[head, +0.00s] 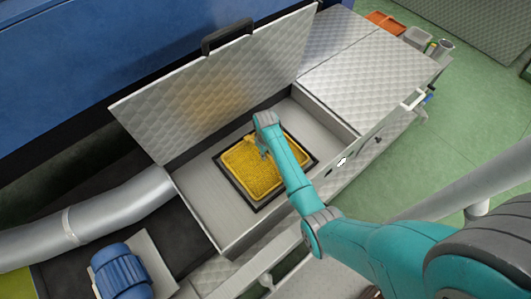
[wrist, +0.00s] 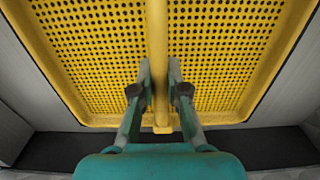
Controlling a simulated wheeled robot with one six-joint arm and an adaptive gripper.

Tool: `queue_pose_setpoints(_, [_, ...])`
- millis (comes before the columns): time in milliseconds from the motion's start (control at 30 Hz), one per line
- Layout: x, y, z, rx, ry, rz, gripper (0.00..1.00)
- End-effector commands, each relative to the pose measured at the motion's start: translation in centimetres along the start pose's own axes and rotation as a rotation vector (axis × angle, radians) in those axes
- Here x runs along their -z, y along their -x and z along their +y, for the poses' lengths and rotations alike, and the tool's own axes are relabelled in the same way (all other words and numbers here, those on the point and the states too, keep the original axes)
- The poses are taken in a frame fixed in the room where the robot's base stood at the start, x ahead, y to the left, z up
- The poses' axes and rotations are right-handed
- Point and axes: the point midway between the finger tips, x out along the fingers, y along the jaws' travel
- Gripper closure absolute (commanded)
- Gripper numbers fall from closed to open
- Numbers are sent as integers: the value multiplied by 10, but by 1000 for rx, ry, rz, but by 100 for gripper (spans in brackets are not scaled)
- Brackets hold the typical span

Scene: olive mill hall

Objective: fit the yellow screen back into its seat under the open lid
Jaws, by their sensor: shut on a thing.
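The yellow screen (head: 251,172) is a rectangular perforated tray with a raised rim. In the head view it lies at the black-edged seat (head: 238,188) on the floor of the open metal box. In the wrist view the screen (wrist: 85,60) fills most of the picture, with a yellow bar (wrist: 157,40) along its middle. My gripper (wrist: 160,92) is shut on that bar, one finger on each side. In the head view my gripper (head: 264,150) partly hides the screen. I cannot tell whether the screen rests fully down in the seat. The lid (head: 215,85) stands open behind it.
The box's front wall (head: 265,225) and right wall (head: 325,113) rise around the seat. A closed metal cover (head: 365,70) lies to the right. A grey pipe (head: 100,215) and a blue motor (head: 122,272) are at the left. The green floor at right is mostly clear.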

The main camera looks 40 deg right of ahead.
Motion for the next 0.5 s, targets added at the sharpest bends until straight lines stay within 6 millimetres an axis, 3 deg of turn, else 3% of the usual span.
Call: queue_pose_setpoints(500, [1, -8, 0, -1, 0, 2, 100])
